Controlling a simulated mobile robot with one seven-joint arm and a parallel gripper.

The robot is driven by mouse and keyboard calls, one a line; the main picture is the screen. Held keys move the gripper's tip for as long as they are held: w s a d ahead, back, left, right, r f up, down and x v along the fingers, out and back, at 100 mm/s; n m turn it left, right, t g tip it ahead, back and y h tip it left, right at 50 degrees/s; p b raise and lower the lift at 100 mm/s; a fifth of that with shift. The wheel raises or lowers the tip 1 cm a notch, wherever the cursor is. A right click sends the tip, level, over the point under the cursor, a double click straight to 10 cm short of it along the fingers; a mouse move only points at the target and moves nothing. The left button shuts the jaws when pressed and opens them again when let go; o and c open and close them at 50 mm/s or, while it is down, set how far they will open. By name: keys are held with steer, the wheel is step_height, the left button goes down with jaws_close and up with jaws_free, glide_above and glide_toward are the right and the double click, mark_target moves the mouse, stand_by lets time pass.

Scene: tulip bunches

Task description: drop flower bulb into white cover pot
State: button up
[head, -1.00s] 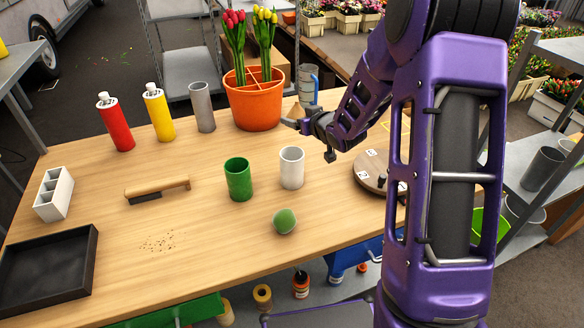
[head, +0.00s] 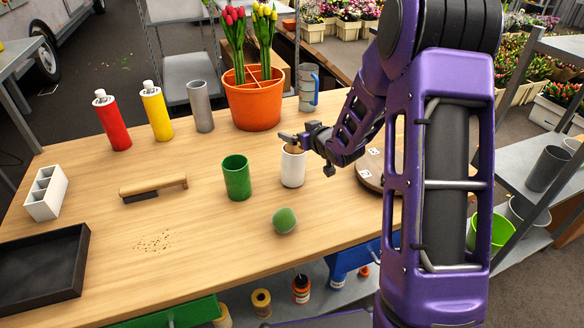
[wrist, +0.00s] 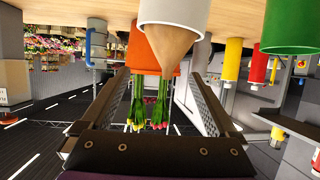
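The white cover pot (head: 292,171) stands upright on the table right of the green pot (head: 237,177). The tan, cone-shaped flower bulb (head: 293,149) is at the white pot's mouth, its tip upward and its upper part above the rim. The wrist view, upside down, shows the bulb (wrist: 174,45) at the white pot's rim (wrist: 198,31). My gripper (head: 293,138) is just above the pot. In the wrist view its fingers (wrist: 160,78) are spread wide, with gaps beside the bulb. The bulb's lower end is hidden.
A green ball (head: 284,220) lies in front of the pots. An orange planter (head: 254,104) with tulips and a grey mug (head: 308,101) stand behind. A round wooden board (head: 370,172) is to the right. A brush (head: 153,187) and a black tray (head: 40,270) lie left.

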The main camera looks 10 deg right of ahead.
steer(key=p+v, duration=0.1)
steer(key=v, duration=1.6)
steer(key=shift+s+p, duration=0.3)
steer(key=shift+p, duration=0.05)
